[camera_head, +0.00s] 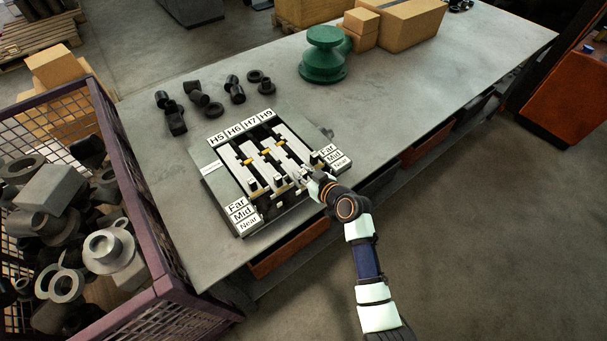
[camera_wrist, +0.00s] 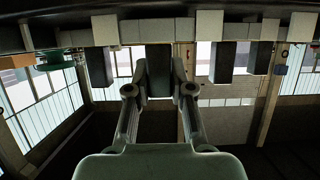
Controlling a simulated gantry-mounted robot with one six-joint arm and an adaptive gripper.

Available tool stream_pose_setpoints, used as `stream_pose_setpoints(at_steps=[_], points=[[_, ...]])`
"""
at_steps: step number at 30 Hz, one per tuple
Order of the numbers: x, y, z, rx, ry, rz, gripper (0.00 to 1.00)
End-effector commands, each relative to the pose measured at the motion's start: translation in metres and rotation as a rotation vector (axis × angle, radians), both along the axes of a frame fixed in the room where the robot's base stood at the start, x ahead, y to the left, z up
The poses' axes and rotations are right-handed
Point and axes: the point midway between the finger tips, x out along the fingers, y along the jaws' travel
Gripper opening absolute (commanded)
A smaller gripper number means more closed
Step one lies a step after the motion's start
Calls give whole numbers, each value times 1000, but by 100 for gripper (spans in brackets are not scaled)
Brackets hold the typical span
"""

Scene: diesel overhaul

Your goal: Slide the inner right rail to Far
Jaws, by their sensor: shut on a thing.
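The rail fixture (camera_head: 208,172) lies on the bench, with pale rails running from the H5, H6, H7 and H9 labels (camera_head: 240,126) towards the front. The inner right rail (camera_head: 287,138) is third from the left. My gripper (camera_head: 302,178) is at its front end and covers its handle in the head view. In the wrist view, my gripper (camera_wrist: 161,80) is shut on a dark upright handle (camera_wrist: 160,66), with a finger on each side. Dark handles of the neighbouring rails stand on both sides, the outer right one (camera_wrist: 98,66) and the inner left one (camera_wrist: 222,62).
Far, Mid and Near labels (camera_head: 330,152) mark the right side and more labels (camera_head: 241,213) the left. Loose dark fittings (camera_head: 197,94) and a green flanged part (camera_head: 323,57) stand behind the fixture. A mesh bin (camera_head: 150,240) stands at left. The bench's right half is mostly clear.

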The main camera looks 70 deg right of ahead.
Motion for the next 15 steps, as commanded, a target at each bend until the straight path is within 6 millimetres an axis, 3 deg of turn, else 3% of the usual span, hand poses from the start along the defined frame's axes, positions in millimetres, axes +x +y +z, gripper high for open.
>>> stream_pose_setpoints(at_steps=[9, 15], points=[[54, -29, -7, -1, 1, 2, 0], [62, -33, -2, 1, 3, 0, 0]])
